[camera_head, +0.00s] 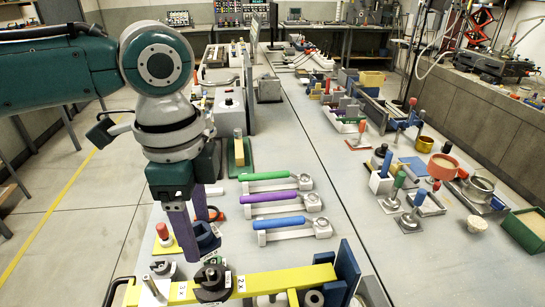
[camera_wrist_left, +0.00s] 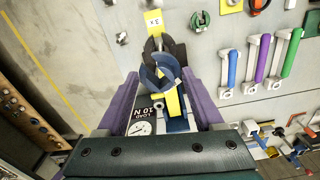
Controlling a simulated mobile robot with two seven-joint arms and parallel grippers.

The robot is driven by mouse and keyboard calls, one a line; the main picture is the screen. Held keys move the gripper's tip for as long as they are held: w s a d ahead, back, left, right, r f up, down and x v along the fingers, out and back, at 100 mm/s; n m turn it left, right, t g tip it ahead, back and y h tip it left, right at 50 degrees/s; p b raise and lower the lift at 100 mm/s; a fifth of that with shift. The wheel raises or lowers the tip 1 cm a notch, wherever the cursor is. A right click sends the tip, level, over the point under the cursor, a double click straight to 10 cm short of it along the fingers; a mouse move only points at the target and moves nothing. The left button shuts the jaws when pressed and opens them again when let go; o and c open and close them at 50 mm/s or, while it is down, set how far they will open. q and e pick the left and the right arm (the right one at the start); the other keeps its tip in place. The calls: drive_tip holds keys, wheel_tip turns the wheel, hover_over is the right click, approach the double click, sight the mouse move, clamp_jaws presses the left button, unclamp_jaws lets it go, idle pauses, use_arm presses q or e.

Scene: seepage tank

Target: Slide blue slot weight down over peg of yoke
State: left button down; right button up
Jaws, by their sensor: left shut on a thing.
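The blue slot weight (camera_head: 207,240) is a dark blue disc with a slot. It sits between the purple fingers of my left gripper (camera_head: 198,238), which is shut on it. In the left wrist view the blue weight (camera_wrist_left: 158,76) shows between the fingertips (camera_wrist_left: 160,76), over the yellow beam (camera_wrist_left: 172,104). The head view shows this yellow beam (camera_head: 270,281) running across the front, with a black slotted piece (camera_head: 211,281) on it between the 3x and 2x marks. I cannot clearly make out the yoke's peg. My right gripper is not in view.
A dark blue upright (camera_head: 348,266) stands at the beam's right end. Tools with green (camera_head: 264,176), purple (camera_head: 269,196) and blue (camera_head: 279,222) handles lie behind the beam. A red-knobbed yellow plate (camera_head: 163,243) stands left of the weight. Open bench lies right of the tools.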

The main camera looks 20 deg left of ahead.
use_arm(q)
drive_tip(key=b, duration=0.3)
hover_over(209, 271)
drive_tip(key=shift+f, duration=2.9)
drive_tip(key=shift+p, duration=0.8)
drive_tip(key=shift+f+b, duration=1)
drive_tip(key=shift+f, duration=0.3)
unclamp_jaws()
wheel_tip(209, 271, up, 10)
